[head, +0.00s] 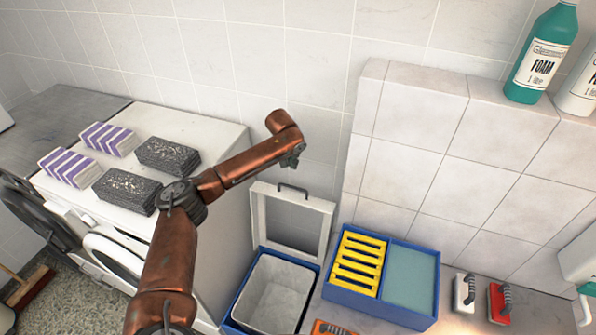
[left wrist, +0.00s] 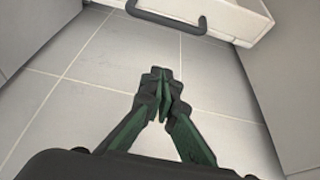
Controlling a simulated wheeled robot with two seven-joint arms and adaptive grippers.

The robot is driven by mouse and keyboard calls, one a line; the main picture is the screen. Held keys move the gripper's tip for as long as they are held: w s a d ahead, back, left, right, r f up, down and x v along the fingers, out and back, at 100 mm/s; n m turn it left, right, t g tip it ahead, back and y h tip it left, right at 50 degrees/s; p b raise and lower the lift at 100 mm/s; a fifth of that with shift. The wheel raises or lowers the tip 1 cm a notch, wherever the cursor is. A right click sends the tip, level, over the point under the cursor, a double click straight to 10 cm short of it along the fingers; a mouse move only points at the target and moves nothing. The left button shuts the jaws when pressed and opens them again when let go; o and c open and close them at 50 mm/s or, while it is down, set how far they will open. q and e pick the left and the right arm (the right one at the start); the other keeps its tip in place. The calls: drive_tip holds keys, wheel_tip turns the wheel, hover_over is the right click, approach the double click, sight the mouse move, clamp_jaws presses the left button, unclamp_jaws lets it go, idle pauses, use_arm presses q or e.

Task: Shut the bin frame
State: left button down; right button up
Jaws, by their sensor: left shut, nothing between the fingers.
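The bin frame (head: 259,216) is a white rectangular frame with a dark handle (head: 293,187) on its upper edge. In the head view it stands raised, open, behind the bin (head: 277,292), which has a blue body and a pale inside. My left gripper (head: 291,161) is above the frame's handle, apart from it, and mostly hidden by my arm. In the left wrist view its fingertips (left wrist: 163,78) are together and empty. There the frame's white edge (left wrist: 232,14) and dark handle (left wrist: 165,22) show at the top, beyond the fingertips. My right gripper is not in view.
A white washer (head: 205,132) stands left of the bin, with striped towels (head: 109,138) and dark towels (head: 168,154) on top. A blue tray (head: 350,296) with a yellow grate and brushes are on the right. A tiled wall (head: 320,100) stands close behind.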

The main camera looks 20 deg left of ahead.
use_arm(q)
drive_tip(key=f, duration=0.2)
drive_tip(key=f+p, duration=0.1)
drive_tip(key=f, duration=0.2)
drive_tip(key=f+p, duration=0.1)
drive_tip(key=f, duration=0.2)
drive_tip(key=shift+s+d+f, duration=0.1)
drive_tip(key=shift+d+f, duration=0.15)
drive_tip(key=shift+s+d+f, duration=0.1)
drive_tip(key=shift+s, duration=0.2)
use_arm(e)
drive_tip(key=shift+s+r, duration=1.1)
